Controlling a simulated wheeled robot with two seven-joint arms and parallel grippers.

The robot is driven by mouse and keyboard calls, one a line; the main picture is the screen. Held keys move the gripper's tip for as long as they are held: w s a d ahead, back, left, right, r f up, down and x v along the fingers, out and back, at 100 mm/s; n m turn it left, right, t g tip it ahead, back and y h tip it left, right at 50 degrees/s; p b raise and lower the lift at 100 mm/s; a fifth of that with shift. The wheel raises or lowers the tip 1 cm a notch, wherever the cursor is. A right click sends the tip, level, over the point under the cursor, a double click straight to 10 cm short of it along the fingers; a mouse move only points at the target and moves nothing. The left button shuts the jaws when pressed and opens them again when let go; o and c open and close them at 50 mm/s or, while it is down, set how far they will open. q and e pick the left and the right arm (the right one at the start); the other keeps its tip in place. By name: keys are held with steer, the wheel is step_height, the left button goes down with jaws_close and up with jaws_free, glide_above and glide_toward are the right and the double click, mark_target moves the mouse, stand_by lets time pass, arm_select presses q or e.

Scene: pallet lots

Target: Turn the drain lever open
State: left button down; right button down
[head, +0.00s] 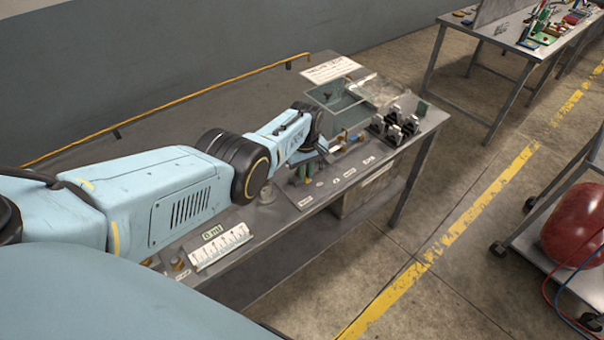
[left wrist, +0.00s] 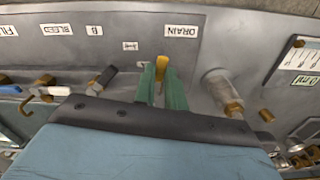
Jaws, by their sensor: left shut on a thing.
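My left gripper (left wrist: 161,88) has green fingers closed around a yellow lever (left wrist: 161,65) below the DRAIN label (left wrist: 181,31) in the left wrist view. Only the lever's upper end shows; the fingers hide the rest. In the head view the left gripper (head: 306,172) reaches down to the grey panel on the bench (head: 290,228), and the lever cannot be made out there. My right gripper is in neither view.
A metal cylinder with a brass fitting (left wrist: 222,90) stands right of the fingers. A black-handled brass valve (left wrist: 101,80) is to their left. A clear tank (head: 338,101) and black holders (head: 396,124) stand beyond the gripper. A red tank (head: 575,228) is far right.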

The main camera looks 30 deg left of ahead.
arm_select(q)
steer(key=shift+w+d+n+b, duration=0.1)
steer(key=shift+w+n+b, duration=0.1)
steer(key=shift+n, duration=0.35)
steer(key=shift+w+d+n+b, duration=0.1)
steer(key=shift+n+b, duration=0.1)
steer(key=shift+n, duration=0.35)
steer(key=c, duration=1.5)
jaws_free()
steer(key=shift+o, duration=0.2)
